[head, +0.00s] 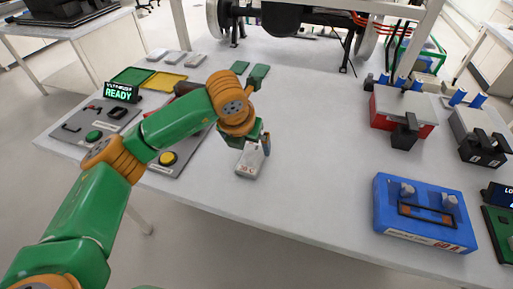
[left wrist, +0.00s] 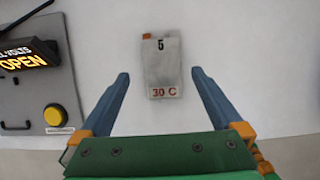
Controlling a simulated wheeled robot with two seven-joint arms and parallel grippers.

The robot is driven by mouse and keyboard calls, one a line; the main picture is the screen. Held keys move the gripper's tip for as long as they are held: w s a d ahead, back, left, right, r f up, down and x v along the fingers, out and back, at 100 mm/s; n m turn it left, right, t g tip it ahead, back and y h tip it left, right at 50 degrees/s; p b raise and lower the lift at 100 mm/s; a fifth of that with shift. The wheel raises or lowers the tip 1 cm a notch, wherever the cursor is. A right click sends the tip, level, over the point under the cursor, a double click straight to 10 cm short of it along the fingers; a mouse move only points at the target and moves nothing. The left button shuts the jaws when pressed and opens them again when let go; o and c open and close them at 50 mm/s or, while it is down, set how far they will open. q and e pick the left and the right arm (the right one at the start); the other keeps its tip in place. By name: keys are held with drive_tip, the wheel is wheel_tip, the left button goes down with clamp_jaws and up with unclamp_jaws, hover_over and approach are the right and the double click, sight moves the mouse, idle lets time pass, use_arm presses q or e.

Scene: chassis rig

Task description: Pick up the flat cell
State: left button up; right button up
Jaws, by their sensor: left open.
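A flat grey cell (head: 249,162) lies on the white table near its front edge. In the left wrist view the cell (left wrist: 163,72) shows a "5", red "30 C" lettering and a small orange patch at one top corner. My left gripper (head: 263,146) is over the far part of the cell in the head view. In the left wrist view the open blue fingers of my left gripper (left wrist: 160,76) stand one on each side of the cell, with gaps and nothing held. My right gripper is not in view.
A grey panel (head: 185,151) with a yellow button stands left of the cell. Green (head: 130,76) and yellow (head: 163,82) trays and several grey cells (head: 176,57) lie farther back. A blue box (head: 424,212) sits at the right. The table between is clear.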

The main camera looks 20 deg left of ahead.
sight(252, 158)
use_arm(q)
drive_tip(key=shift+s+d+f+p, duration=0.1)
drive_tip(key=shift+s+f+p, duration=0.15)
drive_tip(key=shift+f+p, duration=0.25)
drive_tip(key=shift+s+f+p, duration=0.2)
drive_tip(key=shift+f+p, duration=0.1)
drive_tip(key=shift+f, duration=0.3)
drive_tip(key=x, duration=0.2)
drive_tip(key=shift+w+f, duration=0.25)
drive_tip(key=shift+f, duration=0.05)
drive_tip(key=shift+w+f, duration=0.2)
drive_tip(key=shift+w, duration=0.05)
drive_tip(key=shift+s+r, duration=0.15)
drive_tip(key=shift+s, duration=0.05)
drive_tip(key=c, duration=1)
drive_tip(key=shift+w, duration=0.1)
drive_tip(key=c, duration=0.5)
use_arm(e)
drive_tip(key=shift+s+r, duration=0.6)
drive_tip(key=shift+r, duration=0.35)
